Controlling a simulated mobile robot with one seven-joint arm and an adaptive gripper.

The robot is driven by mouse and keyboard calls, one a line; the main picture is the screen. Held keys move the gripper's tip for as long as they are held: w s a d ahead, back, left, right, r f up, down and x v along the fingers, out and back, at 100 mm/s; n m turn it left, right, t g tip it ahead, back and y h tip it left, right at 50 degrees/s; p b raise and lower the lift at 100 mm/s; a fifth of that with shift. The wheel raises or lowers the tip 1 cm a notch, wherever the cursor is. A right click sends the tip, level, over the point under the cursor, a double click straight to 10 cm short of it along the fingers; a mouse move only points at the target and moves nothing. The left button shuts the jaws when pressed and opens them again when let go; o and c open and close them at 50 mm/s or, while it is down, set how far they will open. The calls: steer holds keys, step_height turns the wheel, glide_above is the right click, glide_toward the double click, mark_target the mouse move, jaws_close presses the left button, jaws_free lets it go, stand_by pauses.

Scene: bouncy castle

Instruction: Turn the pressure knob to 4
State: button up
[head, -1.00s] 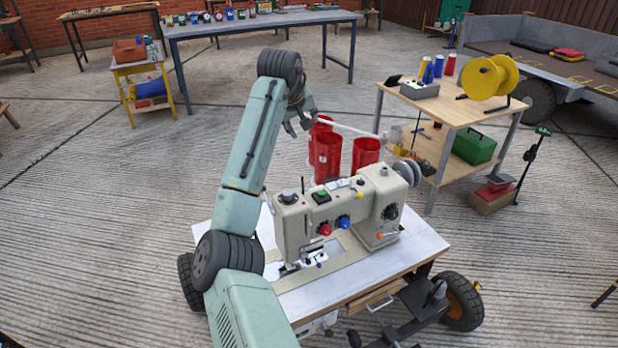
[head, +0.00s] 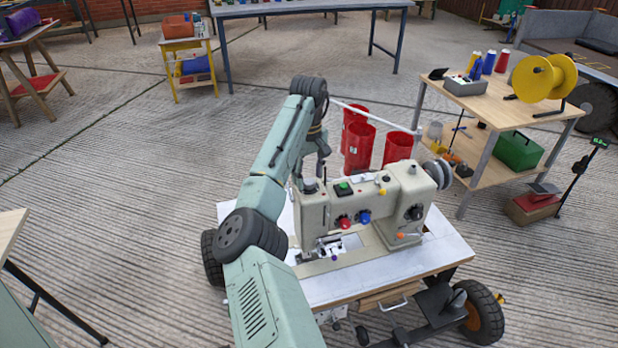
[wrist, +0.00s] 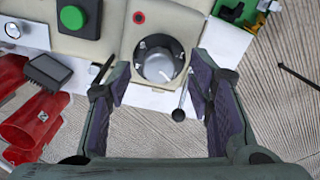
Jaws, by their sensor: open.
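The pressure knob (wrist: 160,66) is a round grey dial in a dark ring on top of the cream sewing machine (head: 385,193). It has a small white mark at its lower right in the wrist view; I cannot read any numbers. In the head view the knob (head: 311,184) sits at the left end of the machine's top, left of the green button (head: 343,188). My gripper (wrist: 163,100) is open and empty, pointing down. The knob appears between its fingers but beyond their tips, apparently untouched. In the head view the arm partly hides the gripper.
A thin lever with a ball end (wrist: 178,114) juts beside the knob. A thin dark pin (head: 325,172) stands near it. Red bins (head: 359,146) are behind the machine.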

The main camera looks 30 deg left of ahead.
steer(key=shift+f, duration=0.95)
jaws_close()
